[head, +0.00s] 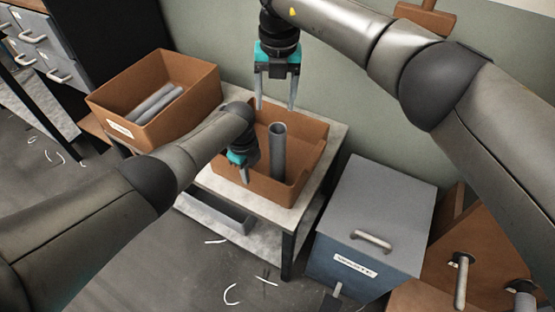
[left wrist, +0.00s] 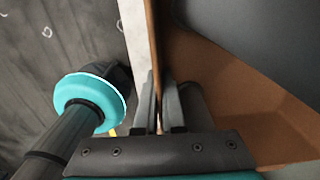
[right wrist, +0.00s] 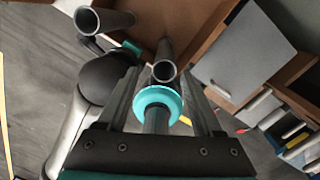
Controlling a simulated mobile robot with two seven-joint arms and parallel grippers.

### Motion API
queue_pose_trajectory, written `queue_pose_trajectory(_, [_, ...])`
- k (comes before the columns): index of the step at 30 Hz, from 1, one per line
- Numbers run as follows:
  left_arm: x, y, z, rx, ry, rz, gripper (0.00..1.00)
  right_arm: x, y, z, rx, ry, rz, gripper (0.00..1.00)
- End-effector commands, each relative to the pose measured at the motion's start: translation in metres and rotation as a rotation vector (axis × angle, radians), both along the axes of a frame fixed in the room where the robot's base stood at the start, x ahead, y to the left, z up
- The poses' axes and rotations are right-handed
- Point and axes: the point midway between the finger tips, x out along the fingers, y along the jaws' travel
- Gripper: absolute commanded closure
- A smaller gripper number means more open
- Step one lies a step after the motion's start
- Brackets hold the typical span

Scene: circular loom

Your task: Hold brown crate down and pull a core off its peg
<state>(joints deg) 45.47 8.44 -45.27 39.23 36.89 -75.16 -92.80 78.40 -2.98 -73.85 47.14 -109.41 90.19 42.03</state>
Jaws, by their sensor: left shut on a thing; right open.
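The brown crate (head: 312,165) sits on a small stand, with one grey core (head: 278,150) standing upright in it; its peg is hidden. My left gripper (head: 244,178) is shut on the crate's near wall. The left wrist view shows this thin wall (left wrist: 156,60) between the fingers, with brown crate inside to the right. My right gripper (head: 275,106) is open and empty, pointing down over the back of the crate, apart from the core. The right wrist view shows two grey tube ends (right wrist: 165,70) beyond the fingers; I cannot tell which is the standing core.
Another brown crate (head: 190,100) with grey tubes lying in it stands at the left. A grey lidded box (head: 385,215) is at the right front, beside brown pieces with pegs (head: 461,280). Drawers (head: 45,50) stand at the far left. White scraps lie on the floor.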

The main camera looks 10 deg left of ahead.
Motion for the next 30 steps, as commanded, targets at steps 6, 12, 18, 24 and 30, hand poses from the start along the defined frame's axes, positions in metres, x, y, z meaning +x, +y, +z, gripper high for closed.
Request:
queue_pose_trajectory(6, [-0.001, 0.001, -0.001, 0.002, 0.003, 0.001, 1.00, -0.011, -0.007, -0.019, -0.054, 0.040, 0.021, 0.32])
queue_pose_trajectory(12, [-0.001, 0.001, -0.001, 0.002, 0.003, 0.001, 1.00, -0.012, -0.007, -0.041, -0.053, 0.042, 0.021, 0.32])
queue_pose_trajectory(18, [-0.001, 0.001, -0.001, 0.002, 0.003, 0.001, 1.00, -0.012, -0.007, -0.071, -0.052, 0.042, 0.021, 0.32])
queue_pose_trajectory(24, [-0.001, 0.001, -0.001, 0.002, 0.003, 0.001, 1.00, -0.013, -0.006, -0.101, -0.051, 0.041, 0.022, 0.32])
queue_pose_trajectory(30, [-0.001, 0.001, -0.001, 0.002, 0.002, 0.001, 1.00, -0.011, -0.005, -0.119, -0.049, 0.038, 0.021, 0.32])
